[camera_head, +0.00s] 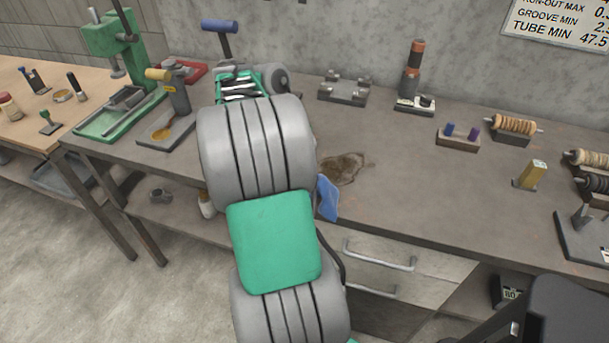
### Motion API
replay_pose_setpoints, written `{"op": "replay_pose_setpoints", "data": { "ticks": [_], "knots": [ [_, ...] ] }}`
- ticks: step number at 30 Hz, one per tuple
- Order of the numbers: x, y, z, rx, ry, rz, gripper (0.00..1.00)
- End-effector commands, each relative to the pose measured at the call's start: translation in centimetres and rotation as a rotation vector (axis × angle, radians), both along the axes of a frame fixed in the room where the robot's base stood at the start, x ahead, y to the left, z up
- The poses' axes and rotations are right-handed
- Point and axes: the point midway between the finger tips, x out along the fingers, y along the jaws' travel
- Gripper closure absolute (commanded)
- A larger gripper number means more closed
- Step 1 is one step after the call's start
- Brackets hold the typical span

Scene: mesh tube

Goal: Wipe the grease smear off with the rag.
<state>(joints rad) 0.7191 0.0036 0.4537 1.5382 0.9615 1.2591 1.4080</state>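The grease smear is a dark brown, uneven patch (345,168) on the grey bench top, just right of my arm. A blue rag (328,198) shows at the bench's front edge, just in front of the smear; my arm may cover part of its left side. I cannot tell whether the rag lies flat, hangs over the edge or is held. My grey and green arm rises through the middle of the picture and hides the bench behind it. My gripper's fingers cannot be made out.
The grey bench (420,200) is clear right of the smear. Behind it stand a grey fixture (344,90) and an orange-and-black tool (412,75). A small block with two pegs (458,137) and a yellow block (531,175) stand at right. A green press (118,45) is at left.

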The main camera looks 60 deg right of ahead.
Motion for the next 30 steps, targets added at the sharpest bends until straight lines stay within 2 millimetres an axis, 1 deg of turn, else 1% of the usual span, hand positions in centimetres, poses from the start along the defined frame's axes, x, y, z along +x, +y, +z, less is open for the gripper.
{"op": "replay_pose_setpoints", "data": {
  "ticks": [2, 24, 25, 26, 30],
  "knots": [
    [0.00, 0.00, 0.00, 0.000, 0.000, 0.000, 0.66],
    [0.00, 0.00, -0.01, 0.000, 0.000, 0.000, 1.00],
    [-0.05, 0.01, -0.24, 0.001, 0.002, 0.000, 1.00],
    [0.01, -0.01, 0.05, 0.000, 0.000, 0.000, 1.00],
    [-0.06, -0.03, 0.03, 0.001, 0.002, 0.000, 1.00]
  ]
}}
